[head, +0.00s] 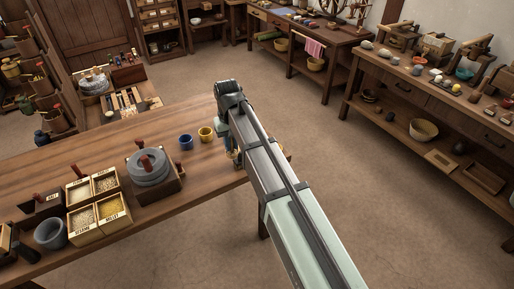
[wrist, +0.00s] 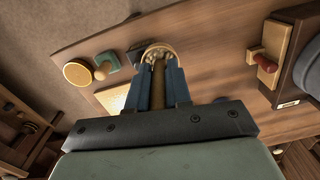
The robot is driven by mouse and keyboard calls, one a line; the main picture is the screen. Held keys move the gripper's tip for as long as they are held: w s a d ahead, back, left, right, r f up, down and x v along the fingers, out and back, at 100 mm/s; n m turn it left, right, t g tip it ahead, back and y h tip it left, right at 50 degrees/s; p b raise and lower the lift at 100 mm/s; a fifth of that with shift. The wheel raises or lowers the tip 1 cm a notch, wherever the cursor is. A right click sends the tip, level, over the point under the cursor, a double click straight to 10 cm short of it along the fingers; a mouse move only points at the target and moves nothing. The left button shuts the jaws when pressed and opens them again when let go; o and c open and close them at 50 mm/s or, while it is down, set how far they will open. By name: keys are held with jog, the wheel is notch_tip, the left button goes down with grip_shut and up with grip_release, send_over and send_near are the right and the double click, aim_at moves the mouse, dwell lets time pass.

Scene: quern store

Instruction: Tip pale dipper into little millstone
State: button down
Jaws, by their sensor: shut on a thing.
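My gripper (wrist: 158,88) is shut on the brown handle of the dipper (wrist: 158,80) in the wrist view. The dipper's round, pale-rimmed bowl (wrist: 158,53) lies beyond the fingertips and seems to have grainy stuff in it. In the head view my arm hides most of the gripper and dipper, near the table's right end. A grey round millstone (head: 150,167) with a red peg stands in a wooden base on the table, left of my gripper and apart from it.
Blue (head: 186,142) and yellow (head: 205,134) cups stand between the millstone and my arm. A labelled four-part grain box (head: 93,205) and a grey mortar (head: 50,232) are at the left. A round wooden piece (wrist: 78,72) and a green block (wrist: 107,61) lie near the dipper.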

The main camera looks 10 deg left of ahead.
jog(key=s+a+r+n, duration=0.1)
jog(key=s+a+r, duration=0.15)
jog(key=a, duration=0.45)
jog(key=s+a+r+n, duration=0.1)
jog(key=s+a, duration=0.2)
jog(key=a, duration=0.5)
jog(key=n, duration=0.3)
send_near(148, 150)
jog(key=s, duration=0.5)
jog(key=d+f+y, duration=0.1)
jog(key=y, duration=0.1)
jog(key=d+f+g+y, duration=0.1)
jog(key=y, duration=0.1)
jog(key=d+f+y, duration=0.1)
jog(key=f+y, duration=0.1)
jog(key=shift+w+d+f+g+y, duration=0.15)
jog(key=shift+d+g+y, duration=0.1)
jog(key=shift+y, duration=0.5)
jog(key=shift+d+f+g+y, duration=0.2)
jog(key=shift+g+y, duration=0.1)
jog(key=shift+y, duration=0.4)
jog(key=shift+w+d+f+g+y, duration=0.1)
jog(key=shift+d+g+y, duration=0.15)
jog(key=shift+y, duration=0.5)
jog(key=shift+a, duration=0.1)
